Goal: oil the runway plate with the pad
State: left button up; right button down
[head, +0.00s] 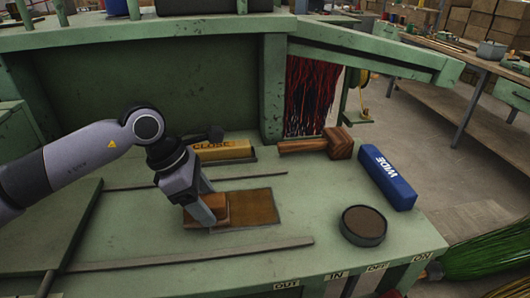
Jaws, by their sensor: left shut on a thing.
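The runway plate (254,208) is a flat brown rectangle set in the green machine table. The pad (212,209) is a small brown block at the plate's left end. My left gripper (208,205) comes in from the left, points down and is shut on the pad. The fingers partly hide the pad. The pad appears to rest on the plate, though exact contact is hard to tell. A round dark tin (363,225) with a brown top stands to the right of the plate. My right gripper is not in view.
A yellow "CLOSE" block (223,150) and a wooden mallet (325,145) lie behind the plate. A blue "WIDE" block (387,176) lies at the right. Thin rails (190,255) run before and behind the plate. Red bristles (312,95) hang at the back.

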pick_arm(q)
jog(key=r, duration=0.2)
jog(key=r+p, duration=0.1)
jog(key=r, duration=0.1)
jog(key=shift+d, duration=0.3)
jog(key=shift+r+p, duration=1.1)
jog(key=shift+r, duration=0.8)
